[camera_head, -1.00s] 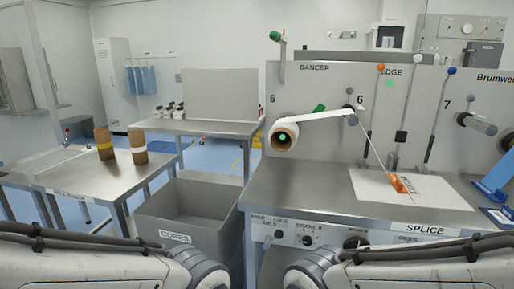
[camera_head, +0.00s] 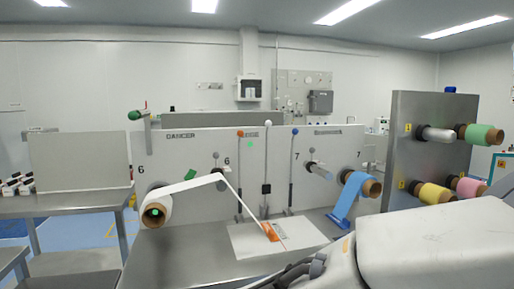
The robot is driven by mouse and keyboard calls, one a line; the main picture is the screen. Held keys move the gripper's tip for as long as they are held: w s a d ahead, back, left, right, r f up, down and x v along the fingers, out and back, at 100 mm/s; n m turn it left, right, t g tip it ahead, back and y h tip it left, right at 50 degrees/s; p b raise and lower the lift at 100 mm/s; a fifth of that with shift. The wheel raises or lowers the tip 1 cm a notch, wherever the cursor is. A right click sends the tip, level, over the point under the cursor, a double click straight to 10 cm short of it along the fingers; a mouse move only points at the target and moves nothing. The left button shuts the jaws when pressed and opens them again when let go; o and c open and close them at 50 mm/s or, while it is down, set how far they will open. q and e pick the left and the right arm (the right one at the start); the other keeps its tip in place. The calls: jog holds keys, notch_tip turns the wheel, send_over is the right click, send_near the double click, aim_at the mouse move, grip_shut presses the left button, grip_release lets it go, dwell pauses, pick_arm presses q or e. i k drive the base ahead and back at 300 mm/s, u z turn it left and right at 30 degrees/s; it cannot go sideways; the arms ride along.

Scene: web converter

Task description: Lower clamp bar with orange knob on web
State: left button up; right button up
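The bar with the orange knob (camera_head: 240,134) stands upright in front of the grey panel, between the "DANCER" and "EDGE" area. The white web (camera_head: 190,186) runs from a roll (camera_head: 155,212) at position 6 over a roller, then slants down to the white splice plate (camera_head: 262,240). An orange piece (camera_head: 270,231) sits on that plate at the web's lower end. The orange-knobbed bar is raised, its knob well above the plate.
Similar upright bars with a white knob (camera_head: 267,125) and a blue knob (camera_head: 295,131) stand to the right. A blue web (camera_head: 347,200) hangs from a roll at 7. A rack (camera_head: 432,135) with coloured rolls stands at right. The bench front (camera_head: 180,255) is clear.

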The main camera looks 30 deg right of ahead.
aim_at(240, 133)
jog(key=z, duration=1.4)
jog(key=i, duration=1.3)
jog(key=u, duration=1.5)
